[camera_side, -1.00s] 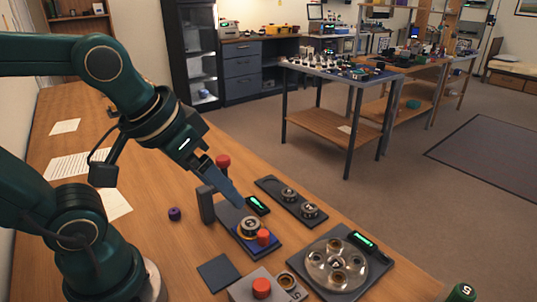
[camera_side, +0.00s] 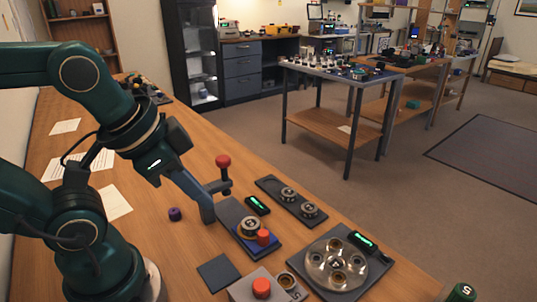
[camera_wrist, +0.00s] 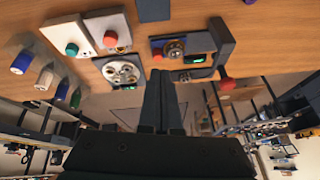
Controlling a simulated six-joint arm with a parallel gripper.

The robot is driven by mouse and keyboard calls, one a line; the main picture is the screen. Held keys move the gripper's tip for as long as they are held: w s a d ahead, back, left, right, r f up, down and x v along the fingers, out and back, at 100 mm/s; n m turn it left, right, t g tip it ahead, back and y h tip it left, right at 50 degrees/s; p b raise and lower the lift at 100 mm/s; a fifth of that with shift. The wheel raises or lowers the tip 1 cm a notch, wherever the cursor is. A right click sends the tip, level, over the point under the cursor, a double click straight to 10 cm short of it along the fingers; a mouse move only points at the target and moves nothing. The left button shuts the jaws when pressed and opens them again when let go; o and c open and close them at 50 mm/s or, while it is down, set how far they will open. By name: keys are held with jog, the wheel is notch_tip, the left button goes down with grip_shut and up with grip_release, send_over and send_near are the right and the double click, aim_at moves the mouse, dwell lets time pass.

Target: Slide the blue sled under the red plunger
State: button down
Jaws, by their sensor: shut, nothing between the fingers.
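The blue sled (camera_side: 247,246) sits at the near end of its dark track plate (camera_side: 230,213), carrying a dark lens ring (camera_side: 250,226) and a red knob (camera_side: 263,238). The red plunger (camera_side: 223,162) stands raised on a side arm near the plate's far end, apart from the sled. My gripper (camera_side: 208,218) is shut and empty, its tips beside the plate's left edge and overlapping the plunger post in the side view. I cannot tell whether they touch. In the wrist view the plunger (camera_wrist: 228,82) is right of the shut fingers (camera_wrist: 161,72).
A lit green display (camera_side: 257,205) and a plate with two lens rings (camera_side: 290,201) lie right of the track. A round lens carousel (camera_side: 337,266), a red button box (camera_side: 262,289) and a dark pad (camera_side: 218,272) are nearer. A purple knob (camera_side: 175,213) stands left.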

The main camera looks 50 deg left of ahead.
jog(key=w+d+r+m+g+y, duration=0.25)
jog(key=w+m, duration=0.35)
jog(key=m, duration=0.6)
jog(key=w+d+f+m+g+y, duration=0.1)
jog(key=w+d+f+m, duration=0.1)
jog(key=d+f+m, duration=0.4)
jog(key=d, duration=0.2)
jog(key=shift+d+f+m+g, duration=0.2)
jog(key=shift+d+m+g, duration=0.15)
jog(key=shift+d+m, duration=0.05)
jog(key=shift+y, duration=0.25)
jog(key=x, duration=1)
jog(key=shift+a+f, duration=0.1)
jog(key=shift+w+a, duration=0.15)
jog(key=shift+a, duration=0.45)
jog(key=shift+w+a, duration=0.2)
jog(key=shift+a, duration=0.35)
jog(key=shift+w+a, duration=0.2)
jog(key=shift+a, duration=0.5)
